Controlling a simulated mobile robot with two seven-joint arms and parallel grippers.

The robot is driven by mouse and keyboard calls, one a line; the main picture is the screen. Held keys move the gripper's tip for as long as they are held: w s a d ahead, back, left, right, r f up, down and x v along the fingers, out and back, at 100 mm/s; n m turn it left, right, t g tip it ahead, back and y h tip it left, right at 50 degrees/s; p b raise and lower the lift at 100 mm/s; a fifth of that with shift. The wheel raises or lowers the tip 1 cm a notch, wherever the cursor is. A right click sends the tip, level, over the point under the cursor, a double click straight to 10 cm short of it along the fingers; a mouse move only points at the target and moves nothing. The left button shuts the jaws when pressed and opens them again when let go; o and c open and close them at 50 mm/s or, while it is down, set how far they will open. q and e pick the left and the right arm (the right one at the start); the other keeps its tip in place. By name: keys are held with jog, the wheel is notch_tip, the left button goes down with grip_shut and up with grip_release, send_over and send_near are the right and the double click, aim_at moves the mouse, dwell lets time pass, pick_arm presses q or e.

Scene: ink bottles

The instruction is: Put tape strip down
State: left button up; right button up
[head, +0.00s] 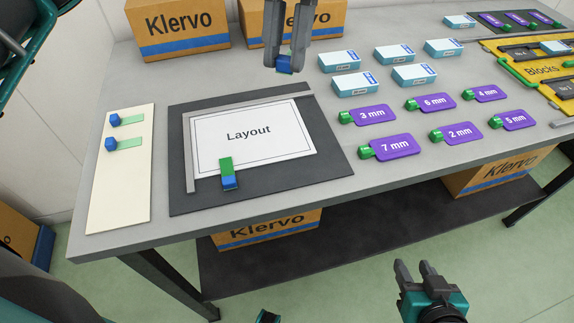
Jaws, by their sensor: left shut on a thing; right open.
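My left gripper (284,66) points down near the back edge of the dark mat, shut on a tape strip of which only the blue end (283,64) shows. Its green part is hidden, and I cannot tell whether it touches the surface. The white Layout sheet (285,146) lies on the dark mat (330,165). A green tape strip with a blue end (228,173) lies across the sheet's front edge. Two more strips, an upper one (130,119) and a lower one (127,142), lie on a cream board (120,195) at the left. My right gripper (415,270) is open and empty, in front of the table.
Grey rulers, one upright (189,150) and one along the back (235,104), border the sheet. Several purple tags (395,148) and light-blue boxes (355,85) stand to the right. A yellow Blocks tray (520,62) is far right. Klervo cartons (180,25) stand behind.

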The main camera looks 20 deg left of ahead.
pick_arm(q)
notch_tip(320, 180, up, 3)
jog(key=s+d+n+h+b, duration=0.1)
jog(key=s+n+h+b, duration=0.15)
jog(key=n, duration=0.35)
jog(key=t+b, duration=0.1)
jog(key=b, duration=0.3)
send_near(292, 178)
jog(key=shift+n, duration=0.4)
jog(key=x, duration=0.5)
jog(key=shift+s+d+f, duration=0.1)
jog(key=shift+d+f, duration=0.05)
jog(key=shift+f, duration=0.2)
jog(key=shift+o, duration=1.3)
jog(key=shift+f, duration=0.15)
jog(key=o, duration=0.5)
jog(key=shift+c, duration=0.2)
